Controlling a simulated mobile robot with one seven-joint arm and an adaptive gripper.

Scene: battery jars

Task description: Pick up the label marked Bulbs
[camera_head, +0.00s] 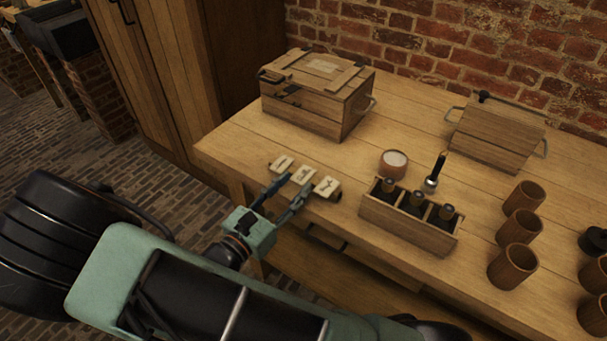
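Three small pale label blocks stand in a row near the table's front left edge: a left one (282,163), a middle one (304,174) and a right one (327,186). Each has a dark mark, too small to read, so I cannot tell which says Bulbs. My gripper (298,184) is open, with its two dark fingers apart and reaching over the table edge. Its fingertips are close to the near side of the middle label. I cannot tell whether they touch any label.
A wooden table (235,150) carries a lidded crate (315,100) behind the labels. To the right are a small cup (393,163), a divided box (395,222) with dark jars, a dark-handled tool (435,174), a second chest (497,133) and several wooden cups (513,266).

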